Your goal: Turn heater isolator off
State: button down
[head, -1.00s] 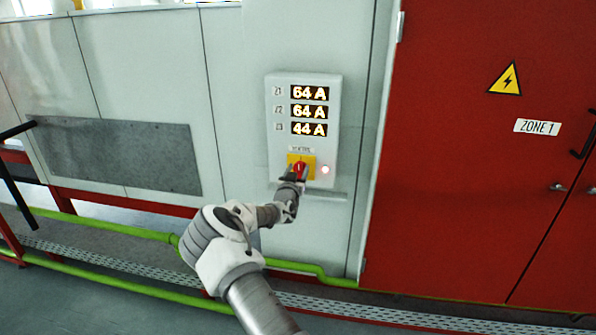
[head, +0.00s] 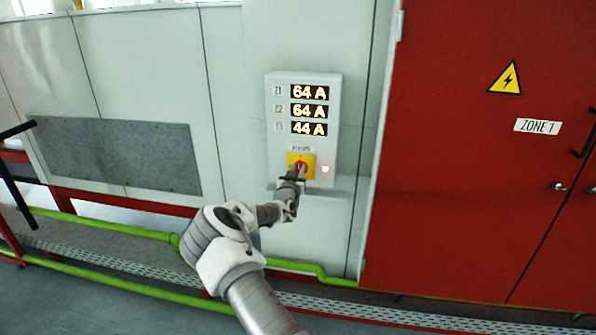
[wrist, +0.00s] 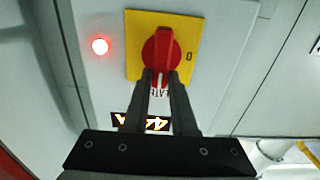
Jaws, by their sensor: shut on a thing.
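The heater isolator is a red rotary handle (head: 300,165) on a yellow plate (head: 309,159), low on the light grey wall panel. In the wrist view, which looks upside down, the red handle (wrist: 161,45) stands upright in the picture on the yellow plate (wrist: 136,30). A "0" mark is on the plate to its right, and the handle does not point at it. My gripper (wrist: 161,76) is shut on the handle, one dark finger on each side of its end. In the head view my gripper (head: 299,174) partly covers the switch.
The panel (head: 334,130) shows lit readings of 64 A, 64 A and 44 A. A red-lit lamp (head: 325,169) glows beside the switch. A red door marked ZONE 1 (head: 450,180) stands right. A green pipe (head: 100,222) runs low along the wall.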

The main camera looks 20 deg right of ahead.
jog(key=shift+f, duration=0.15)
jog(key=n+b, duration=0.1)
jog(key=b, duration=0.1)
jog(key=n+b, duration=0.1)
jog(key=b, duration=0.1)
jog(key=n+b, duration=0.1)
jog(key=b, duration=0.1)
jog(key=shift+w+a+f+n, duration=0.15)
jog(key=shift+a+f+n, duration=0.15)
jog(key=n+b, duration=0.4)
jog(key=f+n+b, duration=0.1)
jog(key=n+b, duration=0.3)
jog(key=n, duration=0.1)
jog(key=a+n+b, duration=0.1)
jog(key=n+b, duration=0.3)
jog(key=n, duration=0.1)
jog(key=shift+w+f+b, duration=0.15)
jog(key=shift+w+b, duration=0.2)
jog(key=shift+w, duration=0.05)
jog(key=c, duration=0.7)
grip_release()
jog(key=shift+s+a, duration=0.1)
jog(key=shift+a, duration=0.05)
